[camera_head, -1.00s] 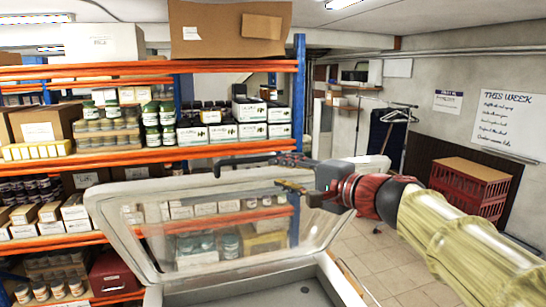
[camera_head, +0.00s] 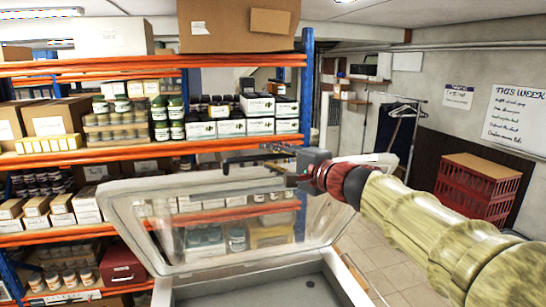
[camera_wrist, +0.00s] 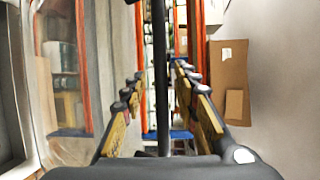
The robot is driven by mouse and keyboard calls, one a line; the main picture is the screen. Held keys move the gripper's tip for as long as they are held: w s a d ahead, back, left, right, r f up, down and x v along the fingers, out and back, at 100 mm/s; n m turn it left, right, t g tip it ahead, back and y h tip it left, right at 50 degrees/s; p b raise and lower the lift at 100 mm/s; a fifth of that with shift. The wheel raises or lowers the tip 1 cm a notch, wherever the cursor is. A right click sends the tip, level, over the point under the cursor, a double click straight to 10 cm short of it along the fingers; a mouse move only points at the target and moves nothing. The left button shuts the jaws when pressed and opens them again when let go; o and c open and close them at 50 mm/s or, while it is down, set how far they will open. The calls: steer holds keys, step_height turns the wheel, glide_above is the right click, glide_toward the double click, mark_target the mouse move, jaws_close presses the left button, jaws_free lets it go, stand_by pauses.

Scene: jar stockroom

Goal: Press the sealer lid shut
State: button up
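The sealer's lid (camera_head: 122,222) is a clear panel in a pale frame. It stands raised and tilted behind the grey sealer tub (camera_head: 300,292) in the head view. A dark bar (camera_head: 250,157) runs along the lid's top edge. My gripper (camera_head: 283,163) is at this top edge, right of the middle, pointing left. In the wrist view, my gripper's two fingers (camera_wrist: 160,105) are spread apart, with a dark bar (camera_wrist: 158,60) between them. I see gaps on both sides of it. The clear panel (camera_wrist: 62,85) also shows on the left there. Whether the fingers touch the lid is unclear.
An orange and blue shelf rack (camera_head: 150,158) with jars and boxes stands close behind the lid. Red crates (camera_head: 478,190) stand by the right wall, near a clothes rail (camera_head: 405,100). The tiled floor (camera_head: 385,262) between is clear.

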steer(key=shift+c, duration=0.6)
jaws_close()
